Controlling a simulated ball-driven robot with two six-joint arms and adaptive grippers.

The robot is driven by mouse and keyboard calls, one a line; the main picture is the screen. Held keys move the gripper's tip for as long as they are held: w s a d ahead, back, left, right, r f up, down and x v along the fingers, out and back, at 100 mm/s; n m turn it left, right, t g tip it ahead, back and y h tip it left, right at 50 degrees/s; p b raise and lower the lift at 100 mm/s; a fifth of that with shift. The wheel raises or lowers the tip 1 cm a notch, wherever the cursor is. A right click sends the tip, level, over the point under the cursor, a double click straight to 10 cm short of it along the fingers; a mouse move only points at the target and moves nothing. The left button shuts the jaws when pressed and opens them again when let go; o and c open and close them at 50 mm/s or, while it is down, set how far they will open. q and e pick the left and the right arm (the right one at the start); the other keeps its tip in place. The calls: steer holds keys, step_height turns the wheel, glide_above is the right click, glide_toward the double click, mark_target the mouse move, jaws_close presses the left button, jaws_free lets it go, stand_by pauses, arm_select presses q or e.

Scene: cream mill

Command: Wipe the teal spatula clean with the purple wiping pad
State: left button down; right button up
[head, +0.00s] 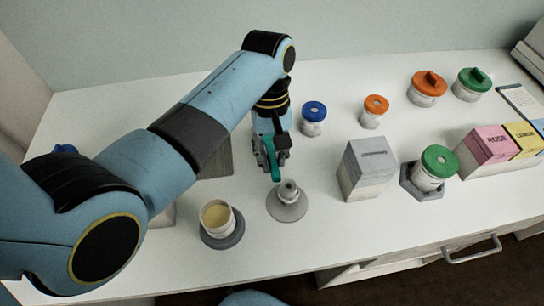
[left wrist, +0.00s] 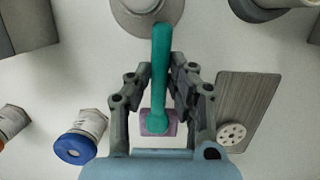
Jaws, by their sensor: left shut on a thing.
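My left gripper (head: 270,158) is shut on the teal spatula (head: 271,161), above the white worktop. In the left wrist view the spatula (left wrist: 162,65) runs lengthwise between the fingers of my left gripper (left wrist: 160,82), its far end over a round grey base. The purple wiping pad (left wrist: 171,129) shows around the spatula's near, rounded end. I cannot tell whether they touch. The pad is hidden in the head view. My right gripper is not in view.
A round grey stand (head: 287,209) and a cup of cream (head: 216,217) stand in front. A jar with a blue lid (head: 313,112) is close right, and a grey box (head: 366,170) farther right. A dark board (head: 216,161) lies left, behind my arm.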

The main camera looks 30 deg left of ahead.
arm_select(q)
steer(key=shift+s+d, duration=0.3)
steer(key=shift+s, duration=0.25)
steer(key=shift+f, duration=0.1)
steer(key=shift+a, duration=0.1)
stand_by(0.8)
steer(key=shift+w, duration=0.15)
steer(key=shift+w+a, duration=0.35)
steer(key=shift+w, duration=0.15)
steer(key=shift+s+d+v, duration=0.15)
steer(key=shift+v, duration=0.85)
steer(key=shift+s+d+v, duration=0.15)
steer(key=shift+s+v, duration=0.05)
steer(key=shift+v, duration=0.8)
steer(key=shift+s+d+v, duration=0.1)
steer(key=shift+s+v, duration=0.05)
steer(key=shift+v, duration=0.85)
